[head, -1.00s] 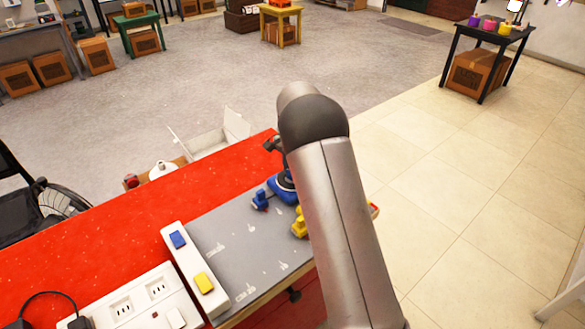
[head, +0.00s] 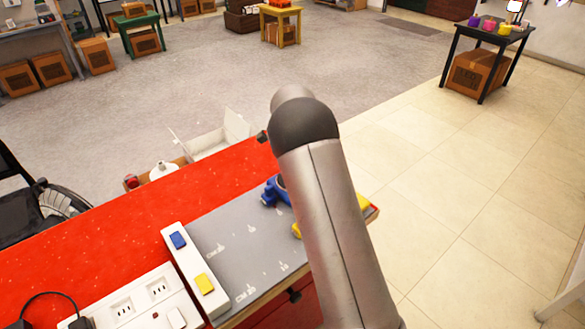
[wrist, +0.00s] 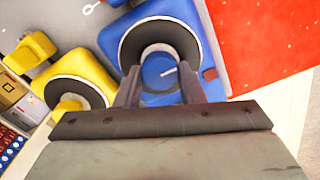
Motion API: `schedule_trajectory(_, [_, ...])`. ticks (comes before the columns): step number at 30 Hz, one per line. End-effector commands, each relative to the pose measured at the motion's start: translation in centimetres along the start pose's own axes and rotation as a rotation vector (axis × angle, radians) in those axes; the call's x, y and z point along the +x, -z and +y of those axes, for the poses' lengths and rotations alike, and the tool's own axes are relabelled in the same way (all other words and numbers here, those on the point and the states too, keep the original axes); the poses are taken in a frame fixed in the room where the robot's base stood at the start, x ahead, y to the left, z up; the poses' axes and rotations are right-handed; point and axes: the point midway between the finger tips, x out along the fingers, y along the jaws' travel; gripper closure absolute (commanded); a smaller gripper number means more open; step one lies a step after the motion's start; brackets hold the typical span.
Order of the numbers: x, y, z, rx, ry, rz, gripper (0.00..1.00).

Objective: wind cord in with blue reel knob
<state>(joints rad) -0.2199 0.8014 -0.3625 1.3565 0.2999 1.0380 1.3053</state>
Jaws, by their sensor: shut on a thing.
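The blue reel (wrist: 206,60) fills the upper middle of the wrist view, with a wide dark ring around a round blue knob (wrist: 160,72). My gripper (wrist: 160,80) is at this knob, one finger on each side, and shut on it. In the head view only part of the blue reel (head: 270,193) shows; my arm hides the rest and the gripper. The cord cannot be made out clearly.
A yellow reel (wrist: 97,75) stands close to the left of the blue one in the wrist view. The grey mat (head: 235,260) lies on the red table (head: 90,240). A white strip with a blue switch (head: 178,240) and a yellow switch (head: 204,283) borders the mat.

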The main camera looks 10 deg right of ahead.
Motion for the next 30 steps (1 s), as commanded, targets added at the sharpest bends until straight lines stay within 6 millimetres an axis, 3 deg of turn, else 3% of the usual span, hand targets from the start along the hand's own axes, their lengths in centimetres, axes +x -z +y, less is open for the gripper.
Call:
schedule_trajectory(11, [-0.2, 0.0, -0.1, 0.008, 0.005, 0.000, 0.87])
schedule_trajectory(12, [-0.2, 0.0, -0.1, 0.008, 0.005, 0.000, 0.59])
schedule_trajectory(14, [-0.2, 0.0, -0.1, 0.008, 0.005, 0.000, 0.43])
schedule_trajectory(24, [-0.3, 0.0, -0.1, 0.006, 0.002, 0.000, 0.43])
schedule_trajectory(30, [-3.0, 0.0, -0.1, 0.005, 0.006, 0.000, 0.43])
